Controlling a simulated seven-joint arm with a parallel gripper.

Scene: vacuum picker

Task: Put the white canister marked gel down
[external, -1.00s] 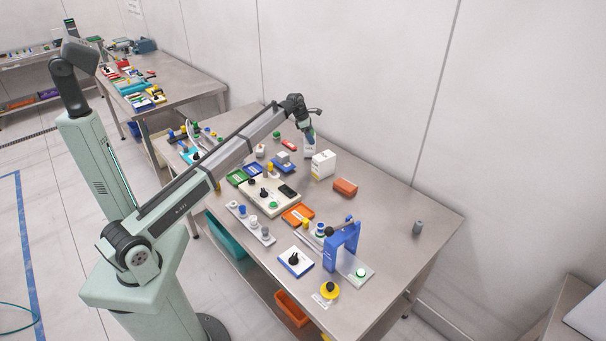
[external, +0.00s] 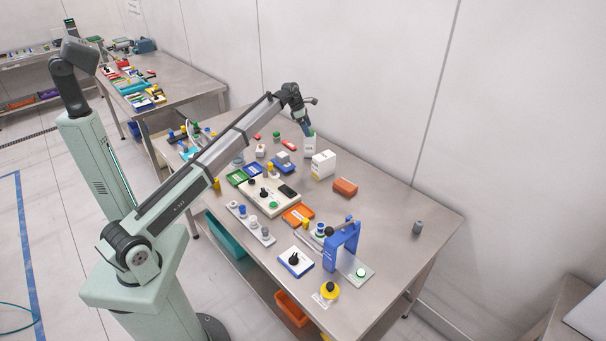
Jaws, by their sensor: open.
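The white canister (external: 309,149) stands upright on the table near its back edge, to the left of a larger white box (external: 323,164). Small dark marking shows on its front, but I cannot read it from here. My gripper (external: 309,132) is open, pointing down at the top of the canister. Its fingertips are at or just above the canister's upper end; whether they touch it I cannot tell.
A blue tray (external: 283,166) and a beige control box (external: 268,196) lie in front of the canister. The table's (external: 397,203) right part is mostly clear. The wall is close behind.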

